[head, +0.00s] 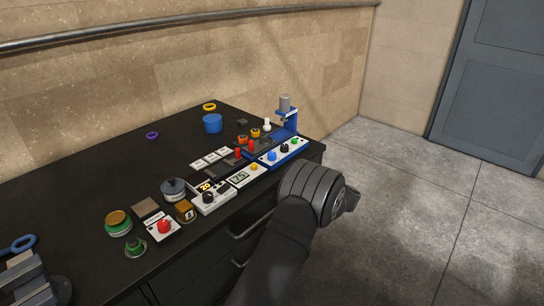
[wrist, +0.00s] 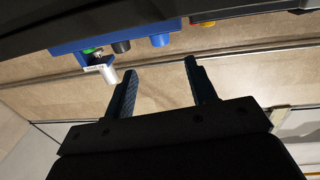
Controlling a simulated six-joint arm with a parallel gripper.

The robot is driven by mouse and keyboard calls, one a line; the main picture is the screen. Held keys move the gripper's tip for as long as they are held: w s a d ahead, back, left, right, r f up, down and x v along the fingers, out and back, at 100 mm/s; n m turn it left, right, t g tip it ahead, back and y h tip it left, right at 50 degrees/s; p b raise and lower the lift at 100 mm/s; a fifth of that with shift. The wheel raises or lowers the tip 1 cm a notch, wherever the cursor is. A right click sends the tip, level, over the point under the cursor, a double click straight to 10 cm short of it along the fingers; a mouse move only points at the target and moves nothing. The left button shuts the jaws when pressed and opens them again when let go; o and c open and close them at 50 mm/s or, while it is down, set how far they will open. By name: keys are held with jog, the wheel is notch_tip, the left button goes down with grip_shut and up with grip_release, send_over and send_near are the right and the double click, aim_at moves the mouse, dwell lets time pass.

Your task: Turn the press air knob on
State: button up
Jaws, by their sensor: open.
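The press (head: 287,118) is a blue stand with a grey cylinder on top, at the far right end of the black bench. In front of it is a blue-edged white control panel (head: 284,152) with a blue knob (head: 272,156), a black knob (head: 284,148) and a green knob (head: 294,141). I cannot read which is the press air knob. In the wrist view, the black knob (wrist: 121,46) and blue knob (wrist: 160,40) show at the top, beyond my fingertips. My gripper (wrist: 161,62) is open and empty, apart from the knobs. In the head view it is off the bench's front edge.
The bench (head: 90,185) also holds a meter box (head: 213,198), a red button box (head: 163,228), a blue cup (head: 212,123), jars and a vise at the left. Red-handled switches stand left of the panel. Open floor (head: 420,210) lies to the right.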

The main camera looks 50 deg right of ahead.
aim_at(275, 157)
jog(key=w, duration=1.3)
jog(key=shift+d, duration=0.4)
jog(key=c, duration=0.9)
